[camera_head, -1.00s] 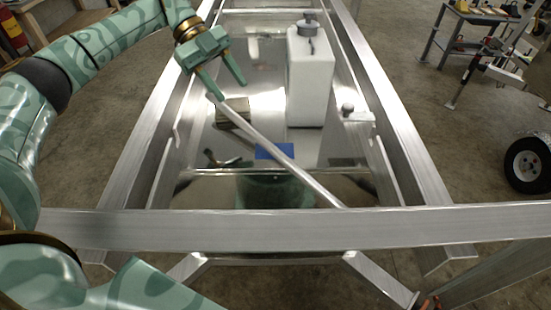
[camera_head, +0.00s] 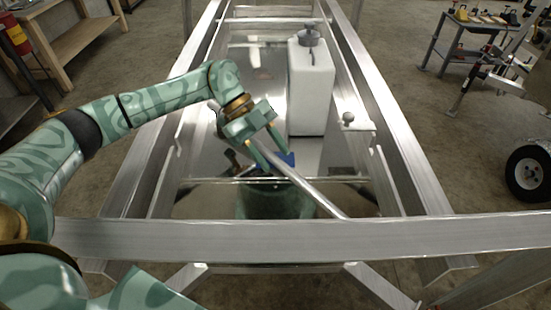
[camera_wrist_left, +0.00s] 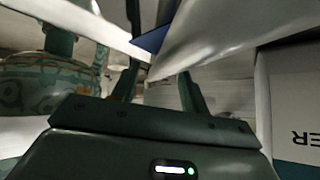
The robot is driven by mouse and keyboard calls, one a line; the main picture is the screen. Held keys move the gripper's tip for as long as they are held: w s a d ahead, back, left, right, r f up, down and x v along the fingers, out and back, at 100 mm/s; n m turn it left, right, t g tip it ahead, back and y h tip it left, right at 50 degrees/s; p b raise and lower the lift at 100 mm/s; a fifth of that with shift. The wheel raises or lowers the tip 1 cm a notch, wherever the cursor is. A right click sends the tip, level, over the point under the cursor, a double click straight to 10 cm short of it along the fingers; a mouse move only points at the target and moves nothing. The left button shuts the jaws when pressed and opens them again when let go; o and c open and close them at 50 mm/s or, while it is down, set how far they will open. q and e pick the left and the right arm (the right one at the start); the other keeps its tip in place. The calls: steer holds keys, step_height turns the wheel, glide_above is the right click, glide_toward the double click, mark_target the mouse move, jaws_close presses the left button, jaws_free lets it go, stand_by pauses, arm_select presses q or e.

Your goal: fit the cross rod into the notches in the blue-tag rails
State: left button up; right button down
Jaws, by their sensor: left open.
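The cross rod (camera_head: 312,192) is a thin bare-metal bar lying diagonally across the trailer frame. Its near end meets the front beam's far edge, right of centre; its upper part is largely hidden behind my left gripper. My left gripper (camera_head: 276,160) is open, its fingers pointing down at the rod's middle. In the left wrist view the rod (camera_wrist_left: 235,35) looms large close to the fingers (camera_wrist_left: 160,90); I cannot tell whether it lies fully between them. A blue tag (camera_head: 286,159) shows just behind the fingers. No notch can be made out. My right gripper is not in view.
A white jug (camera_head: 311,90) stands on the metal deck beyond the gripper. A round knob (camera_head: 348,117) sits on a small plate at the right inner rail (camera_head: 392,175). The front beam (camera_head: 300,236) crosses nearest me. A dark tool (camera_head: 236,161) lies left of the gripper.

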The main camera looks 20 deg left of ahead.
arm_select(q)
steer(key=shift+f, duration=0.1)
jaws_close()
